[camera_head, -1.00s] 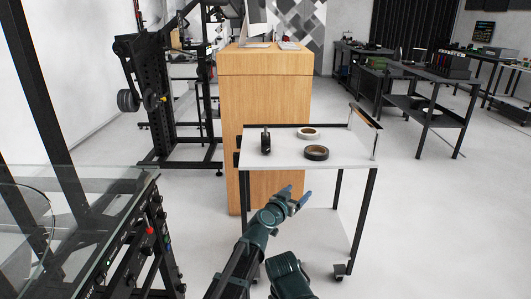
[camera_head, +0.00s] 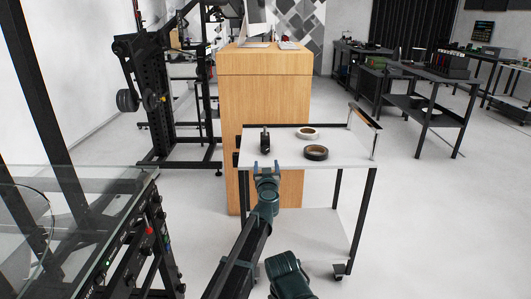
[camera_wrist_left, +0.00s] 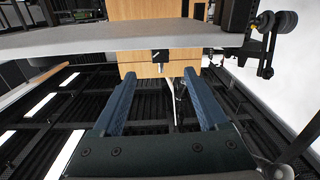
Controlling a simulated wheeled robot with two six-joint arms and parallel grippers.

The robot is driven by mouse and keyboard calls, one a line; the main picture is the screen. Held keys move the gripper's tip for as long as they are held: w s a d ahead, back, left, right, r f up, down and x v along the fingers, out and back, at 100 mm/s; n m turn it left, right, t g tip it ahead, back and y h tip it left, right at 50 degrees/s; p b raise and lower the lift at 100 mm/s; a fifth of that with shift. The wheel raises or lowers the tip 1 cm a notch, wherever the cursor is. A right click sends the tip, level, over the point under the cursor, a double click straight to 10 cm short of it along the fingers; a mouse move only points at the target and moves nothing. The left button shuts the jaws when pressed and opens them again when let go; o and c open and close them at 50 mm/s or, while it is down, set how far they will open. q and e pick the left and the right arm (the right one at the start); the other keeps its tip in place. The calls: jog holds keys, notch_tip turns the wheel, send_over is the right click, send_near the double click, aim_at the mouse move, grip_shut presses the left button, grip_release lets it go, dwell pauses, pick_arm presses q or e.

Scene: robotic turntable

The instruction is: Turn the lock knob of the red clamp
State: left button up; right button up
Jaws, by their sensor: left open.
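I cannot make out a red clamp in either view. A small red part (camera_head: 150,231) shows on the black frame under the glass at the lower left of the head view; it is too small to tell what it is. My left gripper (camera_head: 266,167) is at the front edge of the white cart, below a black upright object on it. Its two blue fingers are apart with nothing between them; they also show spread in the left wrist view (camera_wrist_left: 160,80).
The white cart (camera_head: 342,158) carries a black upright object (camera_head: 265,140), a dark tape roll (camera_head: 316,152) and a pale tape roll (camera_head: 308,133). A wooden cabinet (camera_head: 262,95) stands behind it. A glass-topped black frame (camera_head: 85,200) fills the lower left.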

aim_at(265, 150)
pick_arm(q)
jog(key=w, duration=1.1)
jog(key=shift+w+a, duration=0.15)
jog(key=shift+w, duration=0.1)
grip_shut()
jog(key=shift+n, duration=2.2)
grip_release()
jog(key=shift+s, duration=0.2)
